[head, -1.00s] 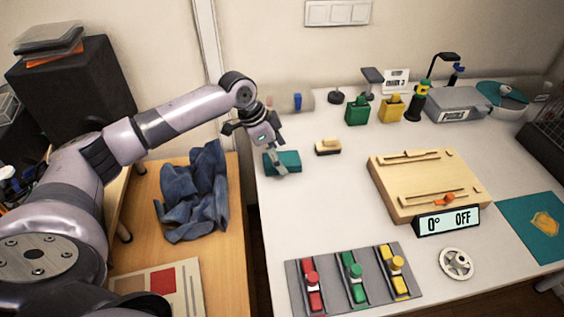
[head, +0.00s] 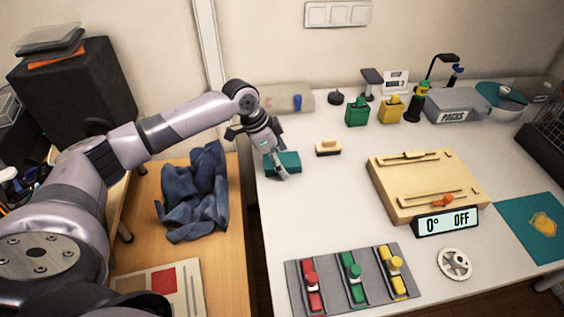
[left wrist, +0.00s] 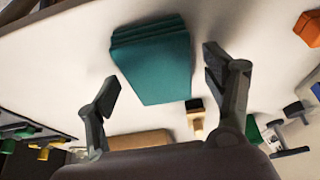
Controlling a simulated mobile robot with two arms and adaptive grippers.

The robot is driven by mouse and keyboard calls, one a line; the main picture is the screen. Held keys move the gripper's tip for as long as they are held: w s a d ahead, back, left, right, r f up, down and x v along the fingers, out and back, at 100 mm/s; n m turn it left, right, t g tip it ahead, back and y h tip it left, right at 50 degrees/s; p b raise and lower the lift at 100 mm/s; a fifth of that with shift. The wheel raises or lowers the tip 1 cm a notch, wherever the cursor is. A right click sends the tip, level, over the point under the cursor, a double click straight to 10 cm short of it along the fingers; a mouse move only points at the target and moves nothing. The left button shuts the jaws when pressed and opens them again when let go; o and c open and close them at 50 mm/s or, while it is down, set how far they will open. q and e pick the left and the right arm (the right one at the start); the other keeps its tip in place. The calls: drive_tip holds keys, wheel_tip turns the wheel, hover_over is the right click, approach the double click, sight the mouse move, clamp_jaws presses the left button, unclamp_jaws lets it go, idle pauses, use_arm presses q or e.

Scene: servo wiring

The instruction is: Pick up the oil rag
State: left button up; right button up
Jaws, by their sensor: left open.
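A folded teal cloth (head: 285,160), which looks like the oil rag, lies near the left edge of the white table. In the left wrist view the cloth (left wrist: 155,58) shows as a flat, layered stack ahead of my fingers. My left gripper (head: 281,170) is at the cloth in the head view and partly covers it. In the left wrist view my left gripper (left wrist: 160,80) is open, with one finger on each side of the cloth's near end and nothing held. I cannot tell whether a finger touches it. My right gripper is not in view.
A wooden brush-like block (head: 328,148) lies just right of the cloth. A crumpled blue cloth (head: 195,195) lies on the wooden side table. A wooden board (head: 400,195) and a slotted tray with coloured levers (head: 330,285) stand further right and in front. White table between is clear.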

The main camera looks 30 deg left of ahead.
use_arm(q)
drive_tip(key=shift+f, duration=0.1)
idle(0.3)
drive_tip(key=c, duration=1.1)
